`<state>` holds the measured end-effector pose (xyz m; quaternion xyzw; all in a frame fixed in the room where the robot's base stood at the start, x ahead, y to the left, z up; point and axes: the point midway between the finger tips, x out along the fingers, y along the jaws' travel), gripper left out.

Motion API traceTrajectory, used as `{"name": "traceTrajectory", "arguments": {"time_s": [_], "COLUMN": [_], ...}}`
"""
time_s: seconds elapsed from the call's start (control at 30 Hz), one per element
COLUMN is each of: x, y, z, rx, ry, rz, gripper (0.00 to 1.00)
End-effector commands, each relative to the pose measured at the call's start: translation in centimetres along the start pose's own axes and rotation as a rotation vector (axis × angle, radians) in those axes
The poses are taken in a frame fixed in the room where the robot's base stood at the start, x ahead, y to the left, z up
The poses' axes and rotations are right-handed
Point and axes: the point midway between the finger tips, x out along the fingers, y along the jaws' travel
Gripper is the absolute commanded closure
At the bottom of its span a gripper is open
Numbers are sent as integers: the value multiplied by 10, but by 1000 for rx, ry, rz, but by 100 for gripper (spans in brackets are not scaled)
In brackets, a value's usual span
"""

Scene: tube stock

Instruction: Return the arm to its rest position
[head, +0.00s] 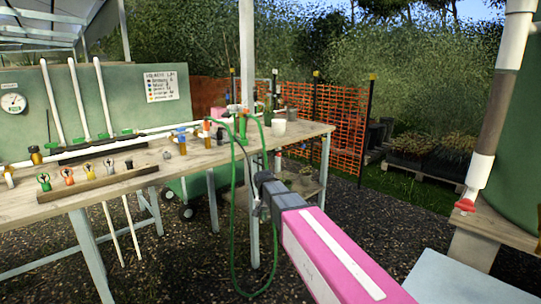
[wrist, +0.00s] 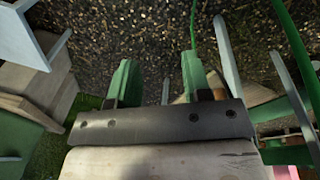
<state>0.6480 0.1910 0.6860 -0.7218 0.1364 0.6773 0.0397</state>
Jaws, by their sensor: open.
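My arm, pink with a white stripe, reaches from the lower right of the head view to the table's front edge. Its dark end (head: 268,188) shows in front of the table, but the fingers cannot be made out there. In the wrist view my gripper (wrist: 159,80) has two green fingers set well apart, with gravel showing between them. It is open and holds nothing. A green hose (head: 233,240) hangs in a loop beside the arm's end. Part of the hose (wrist: 193,25) also shows beyond the right finger; whether it touches cannot be told.
A long wooden table (head: 215,160) carries a wooden rack (head: 105,182) of coloured valves, white pipes and a white cup (head: 278,127). A white pipe with a red tap (head: 466,205) stands at the right by a wooden stand. Gravel between them is open.

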Motion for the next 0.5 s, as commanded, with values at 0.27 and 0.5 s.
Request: {"name": "traceTrajectory", "arguments": {"time_s": [0.27, 0.5], "x": [86, 123], "y": [134, 199], "z": [70, 118], "rx": [-139, -224], "ry": [-52, -59], "rz": [-71, -124], "gripper": [55, 55]}}
